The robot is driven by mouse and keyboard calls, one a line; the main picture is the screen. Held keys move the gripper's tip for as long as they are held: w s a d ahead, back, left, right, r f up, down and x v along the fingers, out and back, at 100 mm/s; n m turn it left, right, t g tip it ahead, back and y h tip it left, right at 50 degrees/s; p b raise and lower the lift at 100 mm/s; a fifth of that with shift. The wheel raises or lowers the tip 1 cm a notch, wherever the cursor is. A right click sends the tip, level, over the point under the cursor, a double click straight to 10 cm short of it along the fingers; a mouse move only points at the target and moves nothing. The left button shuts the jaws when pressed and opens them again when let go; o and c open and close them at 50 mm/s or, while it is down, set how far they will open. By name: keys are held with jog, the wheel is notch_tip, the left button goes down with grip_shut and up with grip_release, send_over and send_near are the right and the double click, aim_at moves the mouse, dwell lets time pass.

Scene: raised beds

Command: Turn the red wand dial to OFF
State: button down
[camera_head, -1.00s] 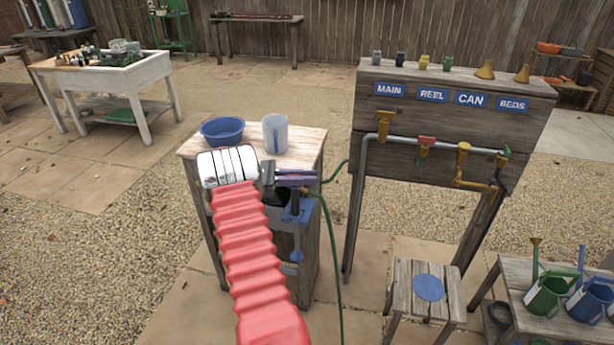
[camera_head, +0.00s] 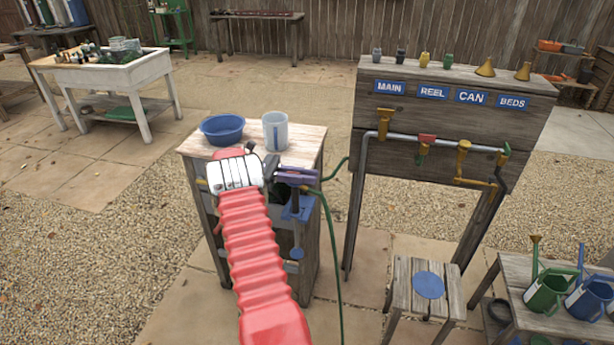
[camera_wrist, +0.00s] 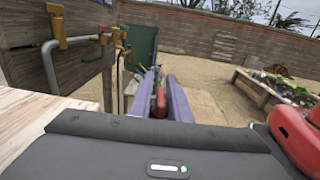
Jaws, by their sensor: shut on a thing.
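My gripper (camera_head: 298,175) has purple fingers and is at the right edge of the wooden stand in the head view. In the wrist view its fingers (camera_wrist: 165,103) are shut on the red wand dial (camera_wrist: 160,103), which shows as a narrow red piece between them. The dial's markings and pointer cannot be read in either view. In the head view the dial is hidden by the fingers. A blue holder (camera_head: 297,208) with a grey stem is just below the fingers on the stand's side.
The stand's top (camera_head: 305,140) carries a blue bowl (camera_head: 222,128) and a pale jug (camera_head: 275,131). A green hose (camera_head: 328,215) hangs on the right. The tap board (camera_head: 450,125) with its grey pipe stands to the right. A stool (camera_head: 400,285) is in front of it.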

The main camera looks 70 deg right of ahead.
dwell(0.3)
jog(key=c, duration=1.9)
grip_release()
jog(key=w+a+r+t+h, duration=0.1)
jog(key=w+a+r+t, duration=0.25)
jog(key=a, duration=0.45)
jog(key=w+a+r+t, duration=0.3)
jog(key=a+r+t, duration=0.15)
jog(key=a, duration=0.25)
jog(key=w+a+r+t+h, duration=0.1)
jog(key=w+a+r+t, duration=0.25)
jog(key=a, duration=0.45)
jog(key=s+a+t+y, duration=0.2)
jog(key=a+t, duration=0.2)
jog(key=a, duration=0.8)
jog(key=s+a+m+t+y, duration=0.1)
jog(key=s+a+t+y, duration=0.1)
jog(key=a, duration=1)
jog(key=s+a+m+t+y, duration=0.1)
jog(key=a+t, duration=0.4)
jog(key=a, duration=0.7)
jog(key=shift+s+r+t+y, duration=0.3)
jog(key=shift+s+t+y, duration=0.1)
jog(key=shift+s, duration=0.45)
